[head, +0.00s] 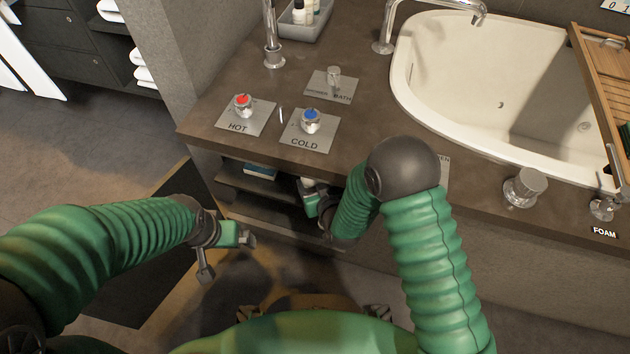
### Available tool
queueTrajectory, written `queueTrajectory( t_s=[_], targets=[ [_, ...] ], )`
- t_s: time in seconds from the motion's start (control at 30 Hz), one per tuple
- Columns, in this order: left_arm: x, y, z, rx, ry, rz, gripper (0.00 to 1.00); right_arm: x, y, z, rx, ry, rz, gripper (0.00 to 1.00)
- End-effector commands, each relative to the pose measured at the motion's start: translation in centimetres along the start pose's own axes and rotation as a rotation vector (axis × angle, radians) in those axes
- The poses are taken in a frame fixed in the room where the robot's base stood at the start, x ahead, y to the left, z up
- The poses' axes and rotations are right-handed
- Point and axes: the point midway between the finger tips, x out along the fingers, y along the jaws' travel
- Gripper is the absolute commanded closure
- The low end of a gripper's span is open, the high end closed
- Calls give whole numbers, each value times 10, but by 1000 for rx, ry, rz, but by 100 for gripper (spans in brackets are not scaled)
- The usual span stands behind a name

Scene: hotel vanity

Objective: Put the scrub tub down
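My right gripper (309,192) reaches into the open shelf space under the counter, at its front edge. A small pale object (308,182) shows right at its fingertips, partly hidden by the gripper and the shadow. It may be the scrub tub, but it is too small to be sure. Whether the fingers are closed on it cannot be made out. My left gripper (229,258) is open and empty, with its fingers spread, above the floor in front of the shelves. No other possible scrub tub is clear in view.
The brown counter (367,130) overhangs the shelves (262,212). A blue-and-white item (261,171) lies on the upper shelf. The hot knob (242,104) and cold knob (311,121) stand on the counter. The white bath (490,90) is at right. A dark mat (150,270) lies on the floor.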

Motion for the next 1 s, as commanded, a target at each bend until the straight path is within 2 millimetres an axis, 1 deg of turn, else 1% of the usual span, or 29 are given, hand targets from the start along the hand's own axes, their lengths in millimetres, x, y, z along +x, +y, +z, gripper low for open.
queueTrajectory(
  t_s=[0.27, 0.37, 0.47, 0.57, 0.63, 0.7, 0.8, 0.9, 1.0],
  targets=[
    [0, 0, 0, 0, 0, 0, 0, 0, 0, -1, 0, 1, 0, 26],
    [-2, 0, -1, 0, 0, 0, 0, -2, 0, -4, 0, 1, 0, 26],
    [-13, 0, -3, 0, 0, 0, 0, -15, 0, -6, -1, -1, 0, 26],
    [-30, 0, -7, 0, 0, 0, 0, -39, 0, -8, -1, -3, 0, 26],
    [-42, 0, -10, 0, 0, 0, 0, -59, 0, -9, 0, -3, 0, 26],
    [-51, 0, -12, 0, 0, 0, 0, -78, 0, -8, 0, -3, -1, 26],
    [-61, 0, -14, 0, 0, 0, 0, -100, 0, -7, 0, -2, -1, 26],
    [-66, 0, -16, 0, 0, 0, 0, -114, 0, -4, 0, -2, -1, 26],
    [-67, 0, -16, 0, 0, 0, 0, -120, 0, -3, 0, -1, -1, 26]
  ],
)
